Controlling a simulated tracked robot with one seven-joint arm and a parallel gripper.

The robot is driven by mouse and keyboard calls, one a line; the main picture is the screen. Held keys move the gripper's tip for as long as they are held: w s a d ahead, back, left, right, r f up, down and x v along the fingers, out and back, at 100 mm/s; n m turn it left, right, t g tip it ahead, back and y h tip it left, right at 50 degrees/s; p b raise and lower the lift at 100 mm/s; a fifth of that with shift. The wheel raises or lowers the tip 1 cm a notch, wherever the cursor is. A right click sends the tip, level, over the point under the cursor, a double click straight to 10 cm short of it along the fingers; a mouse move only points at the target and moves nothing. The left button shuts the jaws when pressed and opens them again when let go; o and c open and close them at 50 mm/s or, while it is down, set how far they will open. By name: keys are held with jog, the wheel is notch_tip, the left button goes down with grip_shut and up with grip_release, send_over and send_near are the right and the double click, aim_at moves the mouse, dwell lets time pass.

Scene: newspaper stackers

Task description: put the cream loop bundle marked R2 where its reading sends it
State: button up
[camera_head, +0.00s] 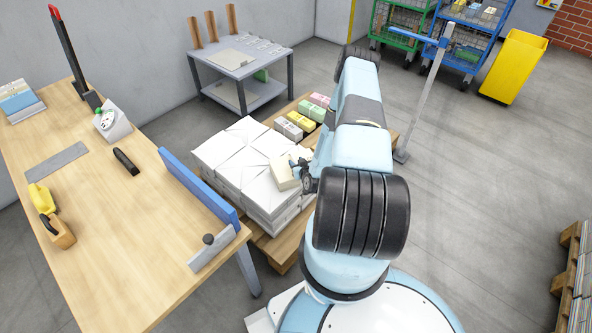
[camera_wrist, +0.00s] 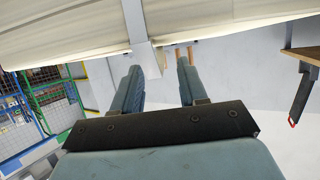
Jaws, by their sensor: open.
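A cream bundle (camera_head: 284,173) shows in the head view at the right edge of the white wrapped stack (camera_head: 236,150), just left of my gripper (camera_head: 305,172). I cannot read any mark on it. In the wrist view a large cream surface (camera_wrist: 65,28) with a pale band fills the top, just beyond the tips of my gripper (camera_wrist: 160,72). The two blue fingers stand apart with nothing visibly held between them. Whether the fingertips touch the bundle cannot be told.
Pink, yellow, grey and green bundles (camera_head: 301,121) lie behind the stack on a wooden pallet (camera_head: 281,250). A grey table (camera_head: 243,65) stands behind. Green (camera_head: 397,38) and blue (camera_head: 470,48) mesh carts and a yellow bin (camera_head: 514,67) stand at back right. A workbench (camera_head: 110,215) fills the left.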

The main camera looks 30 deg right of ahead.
aim_at(295, 160)
jog(key=shift+x, duration=1.5)
jog(key=shift+d, duration=0.1)
grip_shut()
